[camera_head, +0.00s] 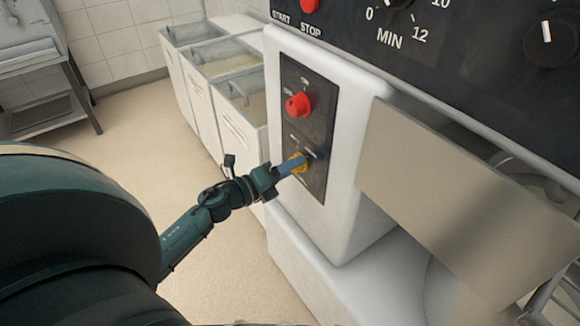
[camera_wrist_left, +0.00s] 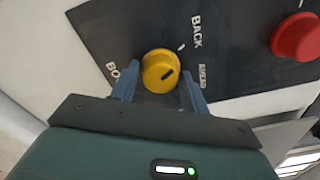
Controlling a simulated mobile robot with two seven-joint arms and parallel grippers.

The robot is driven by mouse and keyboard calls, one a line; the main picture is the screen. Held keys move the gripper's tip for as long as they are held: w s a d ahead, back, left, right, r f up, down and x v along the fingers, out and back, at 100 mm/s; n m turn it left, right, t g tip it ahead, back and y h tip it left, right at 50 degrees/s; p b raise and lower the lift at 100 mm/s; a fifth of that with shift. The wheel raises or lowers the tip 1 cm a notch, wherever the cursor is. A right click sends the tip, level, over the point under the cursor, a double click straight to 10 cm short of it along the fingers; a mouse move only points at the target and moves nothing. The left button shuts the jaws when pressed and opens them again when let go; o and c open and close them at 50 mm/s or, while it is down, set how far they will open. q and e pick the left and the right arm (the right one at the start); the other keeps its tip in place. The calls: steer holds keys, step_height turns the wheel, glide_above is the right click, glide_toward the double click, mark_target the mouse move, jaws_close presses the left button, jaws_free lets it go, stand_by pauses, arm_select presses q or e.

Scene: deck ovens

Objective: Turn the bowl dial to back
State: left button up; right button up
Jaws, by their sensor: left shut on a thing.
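The bowl dial is a yellow knob (camera_wrist_left: 158,66) with a dark pointer mark, on a dark panel (camera_wrist_left: 120,25). In the left wrist view, the word BACK is printed above right of it, a smaller word, apparently AHEAD, to its right, and a partly hidden label to its left. The mark slants up to the right. The dial also shows in the head view (camera_head: 298,162), partly covered by a blue finger. My left gripper (camera_wrist_left: 160,88) has one blue finger on each side of the dial and is shut on it. My right gripper is not in view.
A red knob (camera_head: 298,105) sits above the dial on the same panel; it shows at right in the left wrist view (camera_wrist_left: 297,38). A slanted metal plate (camera_head: 450,180) juts out right of the panel.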

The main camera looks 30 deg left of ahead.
arm_select(q)
steer(key=o, duration=0.8)
steer(key=v, duration=1.3)
steer(key=shift+s, duration=0.1)
